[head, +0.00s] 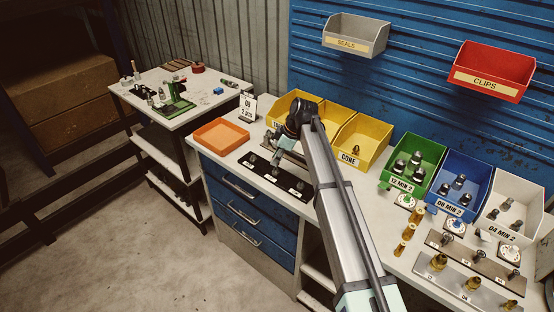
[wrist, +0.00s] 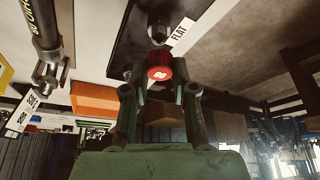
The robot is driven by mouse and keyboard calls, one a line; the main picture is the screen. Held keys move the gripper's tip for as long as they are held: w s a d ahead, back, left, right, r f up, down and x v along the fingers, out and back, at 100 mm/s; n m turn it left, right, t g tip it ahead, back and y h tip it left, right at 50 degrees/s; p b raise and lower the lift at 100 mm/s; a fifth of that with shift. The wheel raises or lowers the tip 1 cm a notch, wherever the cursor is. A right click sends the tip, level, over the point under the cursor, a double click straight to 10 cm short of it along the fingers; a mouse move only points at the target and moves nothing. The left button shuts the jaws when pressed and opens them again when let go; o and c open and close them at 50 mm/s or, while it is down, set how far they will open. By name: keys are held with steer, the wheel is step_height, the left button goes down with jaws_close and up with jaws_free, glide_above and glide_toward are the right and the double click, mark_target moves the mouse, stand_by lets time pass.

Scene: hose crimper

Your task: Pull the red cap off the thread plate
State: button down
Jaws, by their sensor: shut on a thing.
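The red cap (wrist: 160,67), marked with digits, sits between the fingertips of my gripper (wrist: 160,84) in the wrist view. The gripper is shut on it. Just beyond the cap is a metal fitting (wrist: 158,29) on a dark plate with a FLAT label (wrist: 181,31); I cannot tell whether cap and fitting touch. In the head view a black plate (head: 262,176) with several small fittings and white labels, seemingly the thread plate, lies at the bench's front edge. My gripper (head: 277,158) is over its back side there, and the cap is hidden.
An orange tray (head: 221,135) stands left of the plate. Yellow bins, one marked CONE (head: 361,141), stand behind my arm. Green (head: 413,162), blue (head: 461,182) and white bins stand to the right. A side table (head: 178,92) is at the left.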

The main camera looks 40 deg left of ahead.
steer(key=shift+r, duration=0.2)
steer(key=shift+r+p, duration=0.8)
steer(key=shift+r, duration=1.6)
steer(key=shift+f, duration=0.1)
